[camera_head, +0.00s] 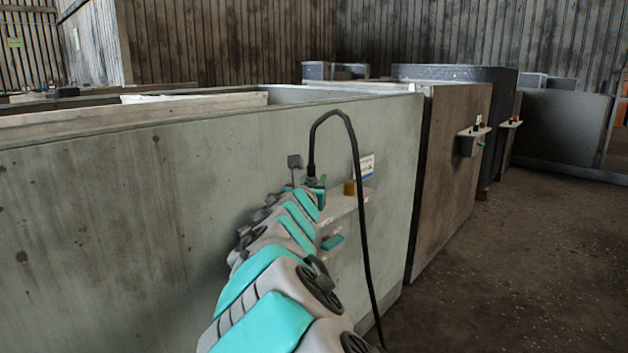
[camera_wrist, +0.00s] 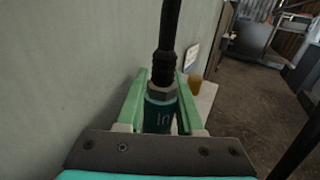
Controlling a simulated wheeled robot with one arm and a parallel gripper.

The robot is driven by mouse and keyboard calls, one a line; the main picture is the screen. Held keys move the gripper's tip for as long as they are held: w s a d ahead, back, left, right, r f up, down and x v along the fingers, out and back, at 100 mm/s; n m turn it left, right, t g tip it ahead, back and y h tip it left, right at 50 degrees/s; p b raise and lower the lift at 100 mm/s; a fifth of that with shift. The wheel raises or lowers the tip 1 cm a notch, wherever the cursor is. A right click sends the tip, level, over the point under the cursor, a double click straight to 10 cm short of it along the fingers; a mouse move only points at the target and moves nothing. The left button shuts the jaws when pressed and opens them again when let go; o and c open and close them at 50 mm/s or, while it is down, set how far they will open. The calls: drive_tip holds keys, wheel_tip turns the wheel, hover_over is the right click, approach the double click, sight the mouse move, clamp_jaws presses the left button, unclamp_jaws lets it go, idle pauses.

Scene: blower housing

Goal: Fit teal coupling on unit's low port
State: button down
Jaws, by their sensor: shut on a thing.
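In the wrist view, my gripper (camera_wrist: 160,108) has its green fingers shut on the teal coupling (camera_wrist: 158,117), which carries a dark mark, a grey hex nut and a black hose on top. In the head view, my gripper (camera_head: 316,183) is beside the pale grey-green unit (camera_head: 200,180), near a small ledge (camera_head: 345,204) on its wall. The coupling is mostly hidden there; its black hose (camera_head: 345,125) arches up and drops to the right. A teal piece (camera_head: 332,242) shows below the ledge, partly behind my arm. I cannot tell which part is the low port.
An amber cylinder (camera_head: 349,188) stands on the ledge, with a white and blue label (camera_head: 367,166) behind it. A brown housing (camera_head: 455,150) with its own small shelf (camera_head: 473,132) stands to the right. The floor (camera_head: 520,260) at the right is clear.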

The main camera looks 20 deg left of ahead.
drive_tip(key=shift+f, duration=0.35)
drive_tip(key=shift+c, duration=2.4)
unclamp_jaws()
drive_tip(key=shift+s, duration=0.1)
